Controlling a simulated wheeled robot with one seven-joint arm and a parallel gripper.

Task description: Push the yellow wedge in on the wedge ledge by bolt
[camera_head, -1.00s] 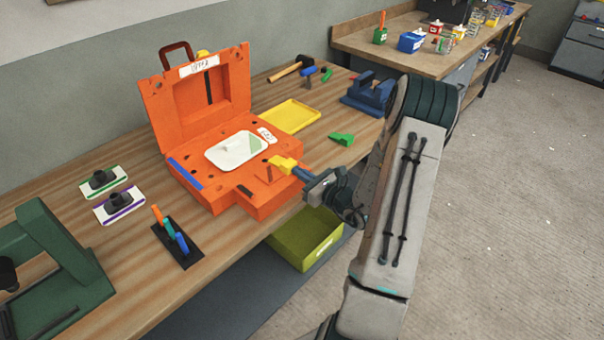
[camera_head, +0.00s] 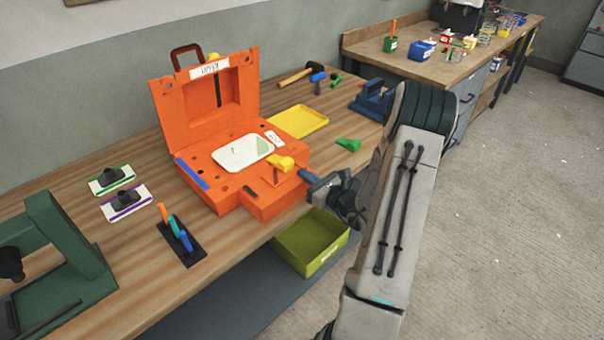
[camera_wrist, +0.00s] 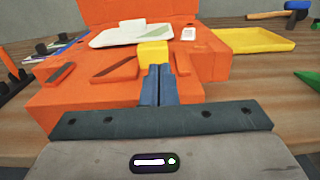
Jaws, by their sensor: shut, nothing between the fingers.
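The yellow wedge (camera_head: 281,163) lies at the front right of the orange mould's lower half (camera_head: 225,192), and in the wrist view it is a yellow block (camera_wrist: 153,51) just beyond my fingertips. My gripper (camera_head: 302,173) is shut and empty, with its blue fingers pointing at the wedge's near end from the right. In the wrist view the two fingertips (camera_wrist: 159,70) are side by side and overlap the wedge's lower edge. I cannot tell whether they touch it. The ledge and the bolt are too small to make out clearly.
The mould's lid (camera_head: 206,95) stands open behind. A white tray (camera_head: 243,151) sits in the mould. A yellow tray (camera_head: 299,121), a green wedge (camera_head: 348,145) and a blue vice-like block (camera_head: 372,98) are to the right. A green bin (camera_head: 310,243) is below the bench edge.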

